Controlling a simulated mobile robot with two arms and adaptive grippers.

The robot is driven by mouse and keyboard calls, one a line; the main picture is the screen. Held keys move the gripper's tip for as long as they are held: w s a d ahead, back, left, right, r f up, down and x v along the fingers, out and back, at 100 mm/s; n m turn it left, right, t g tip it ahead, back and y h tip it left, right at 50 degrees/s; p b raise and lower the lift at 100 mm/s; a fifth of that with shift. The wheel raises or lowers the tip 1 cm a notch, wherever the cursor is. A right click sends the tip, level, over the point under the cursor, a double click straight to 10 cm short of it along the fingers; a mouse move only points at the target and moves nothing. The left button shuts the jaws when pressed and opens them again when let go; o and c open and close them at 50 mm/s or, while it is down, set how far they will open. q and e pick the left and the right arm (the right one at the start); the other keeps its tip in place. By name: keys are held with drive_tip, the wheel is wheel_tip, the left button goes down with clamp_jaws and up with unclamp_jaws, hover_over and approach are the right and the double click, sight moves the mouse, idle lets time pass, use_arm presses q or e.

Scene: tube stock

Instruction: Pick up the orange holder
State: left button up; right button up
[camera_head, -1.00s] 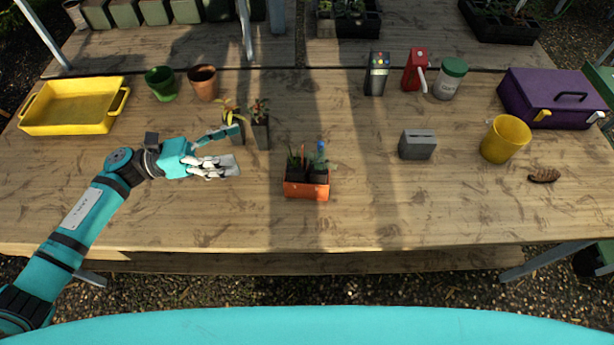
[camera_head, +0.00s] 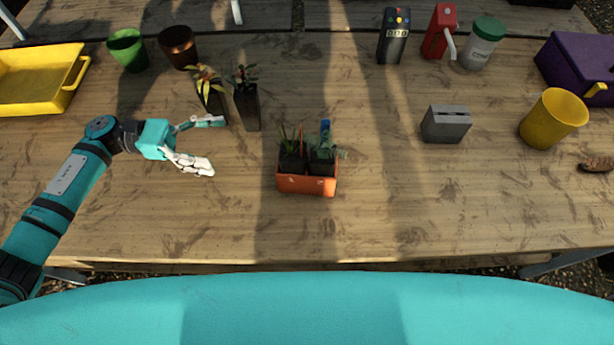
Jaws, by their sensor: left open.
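The orange holder (camera_head: 306,185) stands on the wooden table near the middle of the view. It is a low open box with two dark pots of green plants in it, an orange stick-like part rising in the middle and a blue-topped item at the back. My left gripper (camera_head: 206,146) is over the table to the left of the holder, open and empty, with its fingers pointing right. There is a clear gap between the fingers and the holder. My right gripper is not in view.
Two tall dark pots with plants (camera_head: 247,104) stand just behind my left gripper. A grey block (camera_head: 446,125) and a yellow cup (camera_head: 552,118) stand to the right. A yellow tray (camera_head: 38,80) is at the far left. The table in front of the holder is clear.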

use_arm(q)
drive_tip(key=f+b, duration=0.2)
drive_tip(key=f, duration=0.1)
drive_tip(key=f+b, duration=0.3)
drive_tip(key=f, duration=0.1)
drive_tip(key=shift+w+f, duration=0.2)
drive_tip(key=shift+f, duration=0.1)
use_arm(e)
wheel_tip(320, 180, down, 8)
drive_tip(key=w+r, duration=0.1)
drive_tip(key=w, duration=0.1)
use_arm(q)
drive_tip(key=p, duration=0.4)
approach(307, 173)
drive_tip(key=d, duration=0.1)
drive_tip(key=w+d+f, duration=0.2)
drive_tip(key=shift+d, duration=0.15)
drive_tip(key=d+p, duration=0.1)
drive_tip(key=d, duration=0.1)
drive_tip(key=d+p, duration=0.1)
drive_tip(key=d, duration=0.2)
drive_tip(key=shift+s+r+p, duration=0.1)
drive_tip(key=shift+s+p, duration=0.1)
drive_tip(key=shift+p, duration=0.2)
drive_tip(key=shift+d, duration=0.2)
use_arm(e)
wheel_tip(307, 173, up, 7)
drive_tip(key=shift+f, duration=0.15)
